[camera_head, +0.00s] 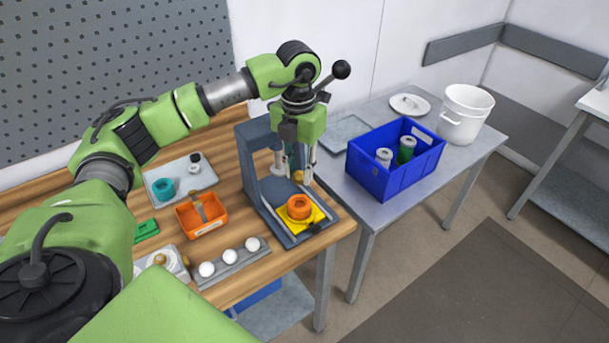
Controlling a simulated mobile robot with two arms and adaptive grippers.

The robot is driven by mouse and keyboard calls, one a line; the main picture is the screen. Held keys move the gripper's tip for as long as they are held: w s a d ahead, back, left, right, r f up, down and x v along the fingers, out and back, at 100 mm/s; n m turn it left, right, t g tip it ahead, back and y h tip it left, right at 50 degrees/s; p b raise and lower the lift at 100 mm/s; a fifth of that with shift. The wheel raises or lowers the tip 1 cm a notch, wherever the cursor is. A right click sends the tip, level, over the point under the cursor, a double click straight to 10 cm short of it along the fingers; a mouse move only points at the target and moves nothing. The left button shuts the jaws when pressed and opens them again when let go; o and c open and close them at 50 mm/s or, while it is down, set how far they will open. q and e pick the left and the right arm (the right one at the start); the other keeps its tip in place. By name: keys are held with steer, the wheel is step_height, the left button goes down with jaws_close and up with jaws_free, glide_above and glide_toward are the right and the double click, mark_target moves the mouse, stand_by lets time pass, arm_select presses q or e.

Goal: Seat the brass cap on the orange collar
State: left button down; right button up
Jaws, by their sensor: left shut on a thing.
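My left gripper (299,172) points down over the front of a grey-blue stand (257,190). It is shut on a small brass-coloured piece, the brass cap (298,177), which is partly hidden by the fingers. The orange collar (299,207) sits upright on a yellow pad (316,216) on the stand's base. The cap is held above the collar, with a visible gap between them. Exact alignment cannot be told from this angle. My right gripper is not in view.
The stand's upright rises just behind the gripper. On the wooden bench (285,262) are an orange bin (187,221), a rail with white balls (233,264) and a tray with a teal ring (163,188). A blue crate (374,183) stands on the metal table at right.

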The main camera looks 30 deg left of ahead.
arm_select(q)
steer(key=shift+w+a+n, duration=0.1)
steer(key=shift+a+n, duration=0.05)
steer(key=shift+n, duration=0.15)
step_height(320, 180, down, 7)
steer(key=b, duration=0.5)
steer(key=shift+f, duration=0.15)
steer(key=shift+f, duration=0.2)
stand_by(0.7)
steer(key=shift+f+b, duration=0.35)
steer(key=shift+b, duration=0.15)
steer(key=shift+f, duration=0.25)
stand_by(0.5)
